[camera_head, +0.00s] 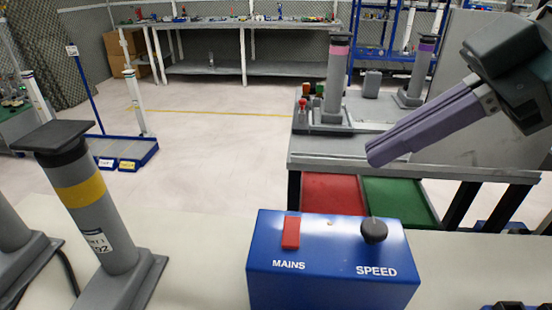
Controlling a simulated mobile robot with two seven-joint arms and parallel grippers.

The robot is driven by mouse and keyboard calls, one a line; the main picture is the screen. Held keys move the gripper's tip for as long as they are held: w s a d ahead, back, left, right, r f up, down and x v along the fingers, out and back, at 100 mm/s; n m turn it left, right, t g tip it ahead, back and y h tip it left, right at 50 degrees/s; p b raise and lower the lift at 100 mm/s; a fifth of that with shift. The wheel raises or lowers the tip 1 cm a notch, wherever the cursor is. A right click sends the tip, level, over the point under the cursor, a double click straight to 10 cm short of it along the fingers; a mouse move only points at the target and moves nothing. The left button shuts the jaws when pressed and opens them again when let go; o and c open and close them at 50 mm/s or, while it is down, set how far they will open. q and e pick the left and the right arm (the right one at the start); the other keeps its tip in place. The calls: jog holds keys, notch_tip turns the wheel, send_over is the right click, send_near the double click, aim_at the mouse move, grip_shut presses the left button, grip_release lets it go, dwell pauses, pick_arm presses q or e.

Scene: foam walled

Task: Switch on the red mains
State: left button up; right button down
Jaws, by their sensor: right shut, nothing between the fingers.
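A blue control box (330,275) stands on the pale tabletop at the bottom centre of the head view. On its top is a red rocker switch (291,233) above the label MAINS. A black knob (374,230) sits to its right above the label SPEED. I cannot tell the switch's state. My right gripper (376,158) comes in from the upper right. Its purple fingers are shut and empty, pointing down and left, above and behind the box and apart from it. My left gripper is not in view.
A grey post with a yellow band (82,190) stands on the tabletop to the left. Behind the box is a grey bench (330,150) with banded posts, with red (333,194) and green (395,201) trays below it. A blue floor stand (140,150) is at the left.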

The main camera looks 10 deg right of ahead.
send_over(284, 223)
jog(key=s+d, duration=0.2)
jog(key=d, duration=0.1)
notch_tip(284, 223, down, 6)
jog(key=shift+a+f, duration=0.15)
jog(key=shift+f, duration=0.1)
jog(key=f, duration=0.3)
jog(key=shift+w+f, duration=0.3)
jog(key=shift+w, duration=0.05)
jog(key=shift+f, duration=0.45)
